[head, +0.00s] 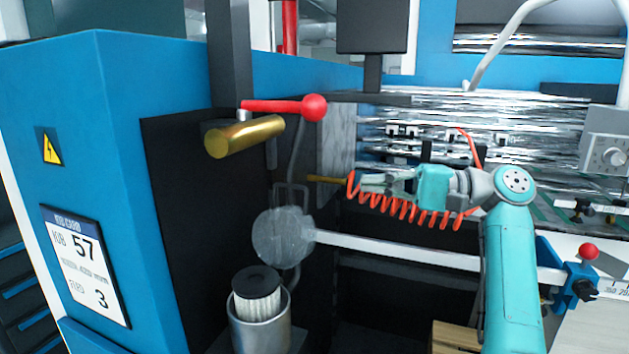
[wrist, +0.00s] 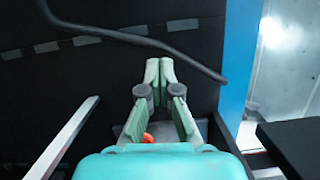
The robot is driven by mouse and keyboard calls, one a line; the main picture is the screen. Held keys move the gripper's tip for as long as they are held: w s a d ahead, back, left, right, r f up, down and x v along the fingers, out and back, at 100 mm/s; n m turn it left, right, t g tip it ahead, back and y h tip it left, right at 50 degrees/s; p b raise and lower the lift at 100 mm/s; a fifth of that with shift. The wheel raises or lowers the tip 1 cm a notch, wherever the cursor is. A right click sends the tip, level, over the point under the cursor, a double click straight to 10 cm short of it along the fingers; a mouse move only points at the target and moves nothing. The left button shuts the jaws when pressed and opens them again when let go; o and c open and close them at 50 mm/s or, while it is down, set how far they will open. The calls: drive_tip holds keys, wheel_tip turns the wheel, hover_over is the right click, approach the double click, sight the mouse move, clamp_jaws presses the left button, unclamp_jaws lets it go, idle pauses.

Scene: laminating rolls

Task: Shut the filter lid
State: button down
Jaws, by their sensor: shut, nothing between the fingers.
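The filter housing (head: 262,330) is an open metal cylinder at the lower middle of the head view. A white pleated filter with a dark top (head: 257,295) stands in it and rises above the rim. The round grey filter lid (head: 283,236) stands steeply up above and behind the housing, so it is open. My gripper (head: 362,181) points left, above and to the right of the lid and apart from it. Its fingertips are together and empty in the wrist view (wrist: 158,66). I cannot make out the lid in the wrist view.
A coiled orange hose (head: 400,205) hangs around my gripper's position. A red-knobbed lever (head: 290,106) and a brass cylinder (head: 245,137) stick out above the lid. A pale bar (head: 400,250) runs right from beside the lid. A dark hose (wrist: 130,38) crosses the wrist view.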

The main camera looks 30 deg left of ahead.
sight(286, 224)
drive_tip(key=s+a, duration=0.8)
drive_tip(key=shift+s+r, duration=0.25)
drive_tip(key=shift+r, duration=0.1)
drive_tip(key=shift+s+r, duration=0.1)
idle(0.4)
